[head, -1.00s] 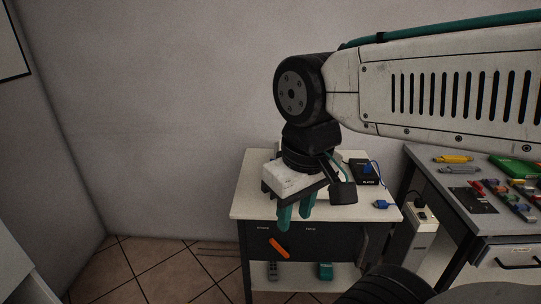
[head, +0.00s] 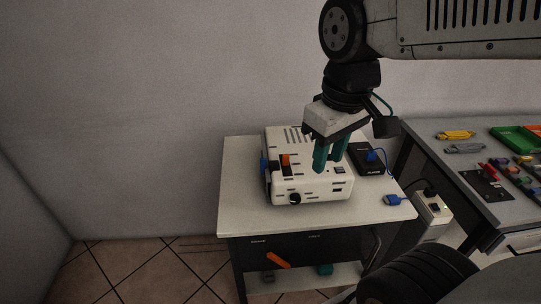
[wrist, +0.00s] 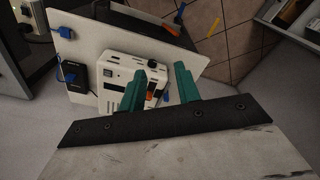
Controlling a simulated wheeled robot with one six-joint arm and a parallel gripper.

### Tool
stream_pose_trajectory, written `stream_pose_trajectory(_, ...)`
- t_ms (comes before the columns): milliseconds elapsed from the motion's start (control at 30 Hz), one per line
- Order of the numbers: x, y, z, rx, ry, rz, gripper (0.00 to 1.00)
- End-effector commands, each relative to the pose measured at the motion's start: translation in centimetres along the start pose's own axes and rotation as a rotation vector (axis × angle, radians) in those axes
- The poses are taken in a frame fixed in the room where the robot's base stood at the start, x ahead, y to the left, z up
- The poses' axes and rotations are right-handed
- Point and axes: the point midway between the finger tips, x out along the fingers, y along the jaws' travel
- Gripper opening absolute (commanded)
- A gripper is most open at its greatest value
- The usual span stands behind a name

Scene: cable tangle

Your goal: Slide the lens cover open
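A white box-shaped device (head: 310,185) stands on the white table, with an orange tab (head: 285,159) over a dark slot on its top left and a black round knob on its front. A blue part (head: 264,163) shows at its left side. I cannot tell for certain which part is the lens cover. My gripper (head: 329,164) is open and empty, its teal fingers apart, over the right part of the device. In the wrist view the device (wrist: 113,78) lies beyond the fingers, with the orange tab (wrist: 150,96) between them; one finger hides part of the device.
A black box (head: 367,160) with a blue plug and cable is right of the device on the white table (head: 240,205). A blue connector (head: 392,200) lies near the right edge. A grey bench (head: 455,135) with tools and a green tray stands further right.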

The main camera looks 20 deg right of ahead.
Motion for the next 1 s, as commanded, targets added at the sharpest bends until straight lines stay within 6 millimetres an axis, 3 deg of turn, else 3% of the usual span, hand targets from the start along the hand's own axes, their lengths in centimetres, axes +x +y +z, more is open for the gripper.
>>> stream_pose_trajectory(167, 2.0, 1.6, -7.7, -0.297, -0.036, -0.015, 0.33)
stream_pose_trajectory(300, 5.1, 2.5, -13.5, -0.543, -0.053, -0.031, 0.33)
stream_pose_trajectory(500, 10.2, 2.9, -20.1, -0.839, -0.068, -0.054, 0.33)
stream_pose_trajectory(700, 13.4, 3.0, -23.0, -0.993, -0.072, -0.066, 0.33)
stream_pose_trajectory(1000, 17.2, 2.9, -23.2, -1.023, -0.074, -0.070, 0.33)
